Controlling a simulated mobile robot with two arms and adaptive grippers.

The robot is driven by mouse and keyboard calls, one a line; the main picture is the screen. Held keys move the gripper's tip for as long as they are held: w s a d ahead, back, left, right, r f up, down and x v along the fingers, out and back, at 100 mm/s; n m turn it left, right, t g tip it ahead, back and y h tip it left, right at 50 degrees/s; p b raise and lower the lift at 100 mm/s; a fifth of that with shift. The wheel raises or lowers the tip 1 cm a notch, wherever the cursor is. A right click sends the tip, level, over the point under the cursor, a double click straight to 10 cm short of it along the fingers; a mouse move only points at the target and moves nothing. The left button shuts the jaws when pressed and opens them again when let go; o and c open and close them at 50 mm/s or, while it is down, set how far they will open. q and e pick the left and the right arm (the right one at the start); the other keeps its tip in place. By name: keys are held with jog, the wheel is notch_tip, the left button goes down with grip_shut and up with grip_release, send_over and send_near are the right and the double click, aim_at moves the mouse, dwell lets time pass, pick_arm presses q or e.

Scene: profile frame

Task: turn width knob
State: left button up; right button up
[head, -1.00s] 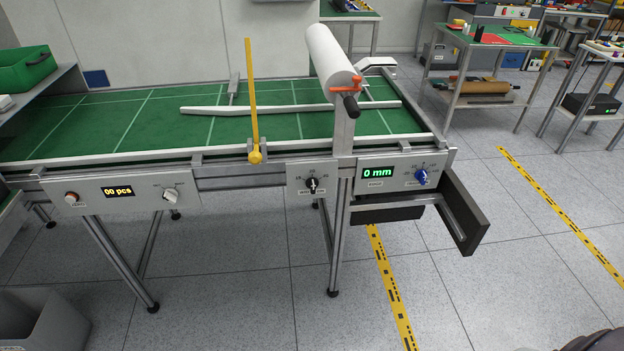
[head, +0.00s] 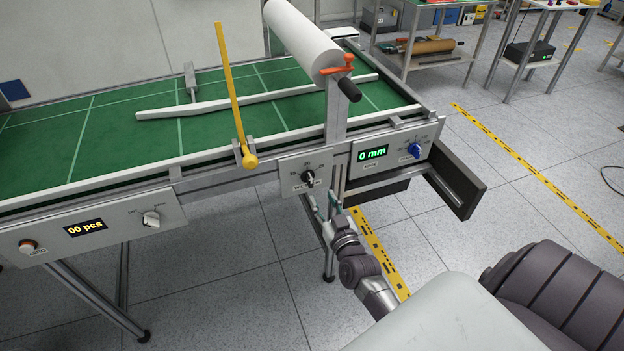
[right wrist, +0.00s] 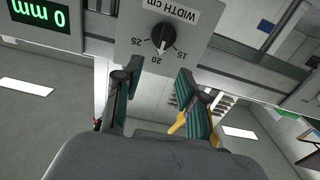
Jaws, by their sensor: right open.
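The width knob (head: 308,177) is a black dial on a light grey panel at the front of the green table, below the roll. In the right wrist view the knob (right wrist: 163,38) sits under the label "WIDTH cm", with 15, 20 and a further mark around it; its white pointer is near 20. My right gripper (head: 322,203) is open and empty, just below and in front of the knob. In the right wrist view its two fingers (right wrist: 158,82) stand apart, with the knob beyond the gap between them. My left gripper is not in view.
A panel with a green "0 mm" display (head: 372,154) and a blue knob (head: 415,151) is to the right. A yellow lever (head: 233,90) rises left of the knob. The floor in front is clear.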

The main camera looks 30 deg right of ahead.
aim_at(312, 179)
jog(key=x, duration=0.8)
jog(key=shift+w, duration=0.4)
grip_shut()
